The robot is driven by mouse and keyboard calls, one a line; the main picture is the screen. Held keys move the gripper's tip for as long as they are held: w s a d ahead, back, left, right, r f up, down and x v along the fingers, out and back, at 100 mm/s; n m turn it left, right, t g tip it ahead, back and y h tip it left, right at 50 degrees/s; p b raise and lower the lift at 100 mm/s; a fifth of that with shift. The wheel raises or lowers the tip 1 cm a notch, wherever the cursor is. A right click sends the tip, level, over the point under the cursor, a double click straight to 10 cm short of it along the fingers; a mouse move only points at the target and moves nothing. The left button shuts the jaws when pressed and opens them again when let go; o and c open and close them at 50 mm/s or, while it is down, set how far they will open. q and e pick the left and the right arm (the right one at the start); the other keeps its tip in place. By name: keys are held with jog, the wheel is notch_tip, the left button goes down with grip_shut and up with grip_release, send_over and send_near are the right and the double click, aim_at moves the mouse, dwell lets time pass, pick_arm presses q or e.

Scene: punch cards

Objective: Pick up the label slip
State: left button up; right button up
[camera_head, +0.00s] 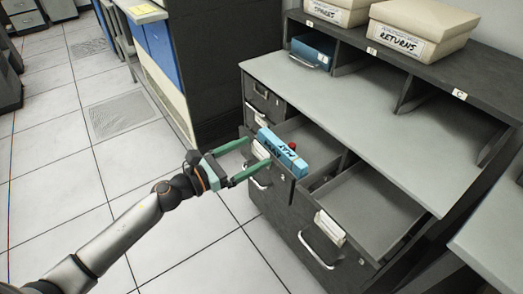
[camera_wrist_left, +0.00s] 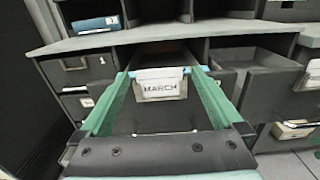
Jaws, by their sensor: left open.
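A white label slip reading "MARCH" (camera_wrist_left: 160,86) sits in a holder on a drawer front in the left wrist view. In the head view a white label (camera_head: 260,150) shows on the open drawer's front, partly behind my gripper. My left gripper (camera_head: 257,153) is open, its green fingers pointing at that drawer front. In the left wrist view its fingertips (camera_wrist_left: 160,76) are on either side of the slip, with nothing visibly clamped. I cannot tell how far they are from it. My right gripper is not in view.
A light-blue block with dark lettering (camera_head: 283,153) lies over the open drawer's front edge. Another open drawer (camera_head: 365,205) is to its right. The grey cabinet top (camera_head: 370,110) is mostly clear, with a "RETURNS" box (camera_head: 415,30) on the shelf above. Tiled floor is free at left.

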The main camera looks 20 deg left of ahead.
aim_at(261, 148)
pick_arm(q)
jog(key=shift+x, duration=1.95)
jog(key=shift+a, duration=0.1)
jog(key=shift+c, duration=0.4)
jog(key=c, duration=1)
